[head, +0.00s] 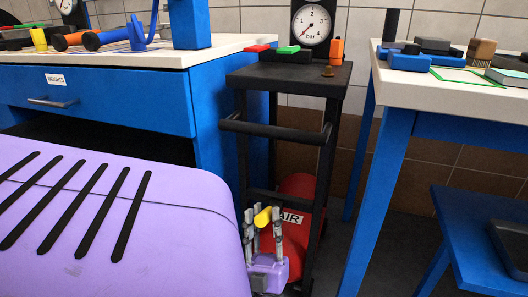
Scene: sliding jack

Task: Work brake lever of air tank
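The air tank (297,238) is a red cylinder marked AIR, low inside the black cart under its top. A short yellow piece (262,217), perhaps the brake lever's grip, shows in front of it, tilted. My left gripper (263,214) has a lilac body and grey fingers and points up at the tank's front. Its fingers stand well apart, one on each side of the yellow piece; contact cannot be made out. The gripper hides part of the tank. My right gripper is out of view.
The black cart (288,75) carries a pressure gauge (311,25), small coloured blocks and a front handle bar (275,129). A blue drawer bench (100,98) stands left, a blue-legged table (450,95) right. A low blue stool (485,235) is at lower right.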

